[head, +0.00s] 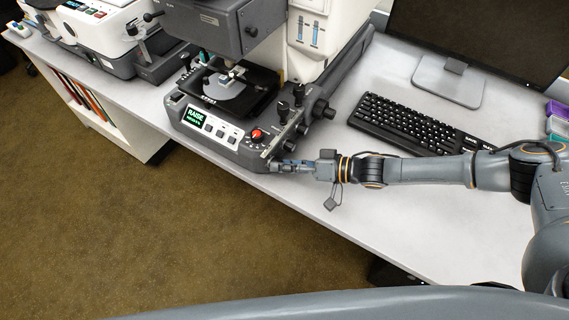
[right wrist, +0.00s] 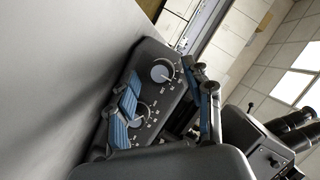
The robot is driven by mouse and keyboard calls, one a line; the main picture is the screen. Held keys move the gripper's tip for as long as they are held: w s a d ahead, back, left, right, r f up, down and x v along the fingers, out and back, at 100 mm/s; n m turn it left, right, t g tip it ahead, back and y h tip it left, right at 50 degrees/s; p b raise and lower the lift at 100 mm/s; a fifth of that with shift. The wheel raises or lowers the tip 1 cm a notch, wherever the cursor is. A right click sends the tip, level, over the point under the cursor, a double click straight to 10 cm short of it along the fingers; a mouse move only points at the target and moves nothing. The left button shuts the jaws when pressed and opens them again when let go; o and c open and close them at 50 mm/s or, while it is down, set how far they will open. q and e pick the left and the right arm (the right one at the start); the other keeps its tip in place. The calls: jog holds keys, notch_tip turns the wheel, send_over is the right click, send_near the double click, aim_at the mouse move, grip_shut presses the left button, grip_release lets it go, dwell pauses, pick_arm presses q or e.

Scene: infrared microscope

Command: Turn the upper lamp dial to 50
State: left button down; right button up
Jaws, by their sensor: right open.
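The right wrist view shows two round grey dials with white scale marks on a dark side panel: one dial (right wrist: 162,72) farther along the panel, another dial (right wrist: 137,116) nearer. I cannot tell which is the upper one, and the scale numbers are too small to read. My right gripper (head: 279,166) is at the base's front right corner. In the wrist view its blue-padded fingers (right wrist: 161,72) are apart and empty, with the farther dial showing between their tips. My left gripper is out of view.
A black keyboard (head: 405,122) lies behind my right arm, with a monitor (head: 485,40) beyond. Knobs (head: 321,109) stick out from the microscope's right side, above the gripper. A red knob (head: 257,135) sits on its front panel. The bench front is clear.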

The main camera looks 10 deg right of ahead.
jog(key=v, duration=1.1)
jog(key=shift+d+r, duration=0.1)
jog(key=shift+d, duration=0.25)
